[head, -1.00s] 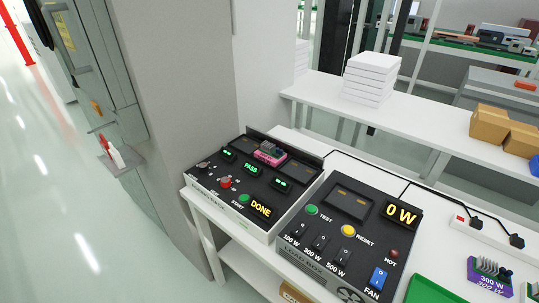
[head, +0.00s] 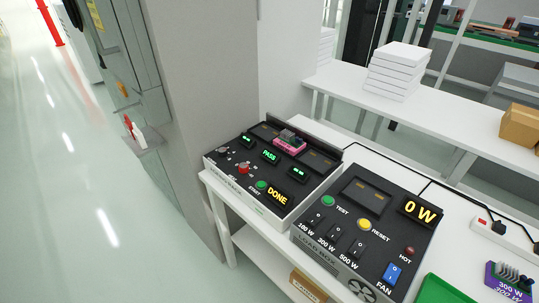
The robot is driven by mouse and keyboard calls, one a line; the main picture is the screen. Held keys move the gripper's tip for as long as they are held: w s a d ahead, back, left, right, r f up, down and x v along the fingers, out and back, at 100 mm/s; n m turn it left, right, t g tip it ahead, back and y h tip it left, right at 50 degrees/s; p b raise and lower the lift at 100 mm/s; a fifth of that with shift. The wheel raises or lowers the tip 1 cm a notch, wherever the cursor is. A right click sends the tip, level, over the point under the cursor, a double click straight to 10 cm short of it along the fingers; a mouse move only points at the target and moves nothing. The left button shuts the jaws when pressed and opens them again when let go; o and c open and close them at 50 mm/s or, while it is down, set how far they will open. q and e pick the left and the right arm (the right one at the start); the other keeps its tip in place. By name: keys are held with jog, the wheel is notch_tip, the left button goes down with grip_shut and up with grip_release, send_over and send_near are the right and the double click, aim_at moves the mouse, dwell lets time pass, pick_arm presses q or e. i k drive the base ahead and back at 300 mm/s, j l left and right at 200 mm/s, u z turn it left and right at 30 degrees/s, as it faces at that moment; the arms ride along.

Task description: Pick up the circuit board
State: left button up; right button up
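The circuit board (head: 289,143) is a small pink board with dark and grey parts on top. It sits at the back of the black test box (head: 222,160), between two dark recessed slots. The box displays read PASS and DONE in the head view. Neither of my grippers is in the head view, and nothing touches the board.
A black load box (head: 318,249) showing 0 W stands right of the test box on the white table. A green tray (head: 440,290) and a purple module (head: 508,280) lie at the lower right. A white shelf behind carries stacked white boxes (head: 397,70) and a cardboard box (head: 519,124).

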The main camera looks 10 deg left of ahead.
aim_at(287, 141)
jog(key=i+j+z, duration=0.2)
jog(key=j+z, duration=0.25)
jog(key=i+j+z, duration=0.15)
jog(key=j+z, duration=1.2)
